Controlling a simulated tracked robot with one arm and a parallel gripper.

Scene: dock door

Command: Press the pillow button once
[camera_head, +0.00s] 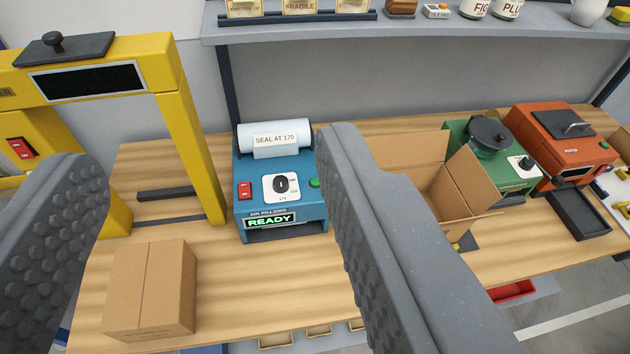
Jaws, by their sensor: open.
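The blue air pillow machine (270,206) stands on the wooden bench, between my two fingers in the picture. A green round button (314,183) is at the right of its front panel, close beside the edge of my right finger in the picture. The panel also has a dial (281,185) and a red switch (244,190). Its display (269,221) reads READY under the label AIR PILLOWS. A white film roll (273,135) with a card reading SEAL AT 170 sits on top. My gripper (212,155) is open and empty, its fingers wide apart.
A yellow frame machine (190,150) stands at the left. A closed carton (150,290) lies at the front left. An open carton (435,185) is right of my right finger. Green (500,160) and orange (565,150) machines stand farther right. A shelf (300,32) runs above.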

